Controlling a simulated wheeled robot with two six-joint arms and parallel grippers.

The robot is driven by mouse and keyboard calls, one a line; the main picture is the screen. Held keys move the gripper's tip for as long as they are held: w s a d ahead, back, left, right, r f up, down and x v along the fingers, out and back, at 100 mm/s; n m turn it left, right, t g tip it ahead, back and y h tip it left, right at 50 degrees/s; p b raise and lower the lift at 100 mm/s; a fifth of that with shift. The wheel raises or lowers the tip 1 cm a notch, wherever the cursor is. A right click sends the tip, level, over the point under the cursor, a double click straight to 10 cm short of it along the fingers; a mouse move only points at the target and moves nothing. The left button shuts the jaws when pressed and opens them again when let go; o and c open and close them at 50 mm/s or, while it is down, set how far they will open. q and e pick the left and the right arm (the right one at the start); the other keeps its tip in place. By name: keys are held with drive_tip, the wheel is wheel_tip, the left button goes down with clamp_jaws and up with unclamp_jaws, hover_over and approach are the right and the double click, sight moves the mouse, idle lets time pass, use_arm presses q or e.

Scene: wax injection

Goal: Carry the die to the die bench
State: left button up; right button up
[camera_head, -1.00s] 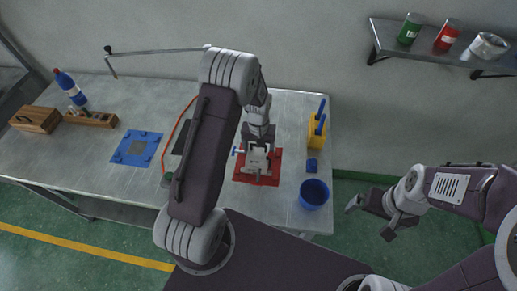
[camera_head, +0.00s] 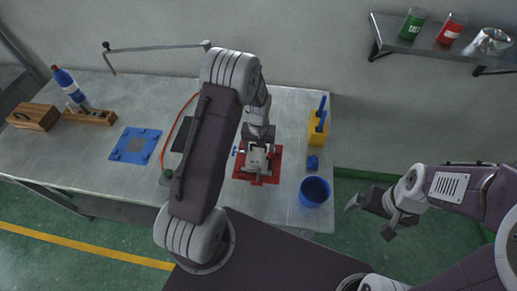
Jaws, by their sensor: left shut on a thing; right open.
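A small grey metal block, seemingly the die (camera_head: 257,161), is over the red mat (camera_head: 270,178) on the steel bench (camera_head: 90,160). A small blue handle shows at its left side. My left gripper (camera_head: 258,146) reaches down over the block and is shut on it. Its fingertips are partly hidden, and I cannot tell whether the block touches the mat. My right gripper (camera_head: 370,218) is open and empty, out over the floor to the right of the bench.
A blue cup (camera_head: 314,192), small blue block (camera_head: 312,163) and yellow holder (camera_head: 318,130) stand right of the mat. A blue plate (camera_head: 135,146), wooden box (camera_head: 35,118), wooden rack (camera_head: 90,116) and bottle (camera_head: 68,84) are at left. A wall shelf (camera_head: 440,45) holds cans.

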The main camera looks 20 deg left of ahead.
use_arm(q)
drive_tip(key=o, duration=2.1)
drive_tip(key=shift+r, duration=0.1)
drive_tip(key=shift+o, duration=0.3)
drive_tip(key=shift+s, duration=0.1)
wheel_tip(320, 180, up, 9)
drive_tip(key=shift+b, duration=0.55)
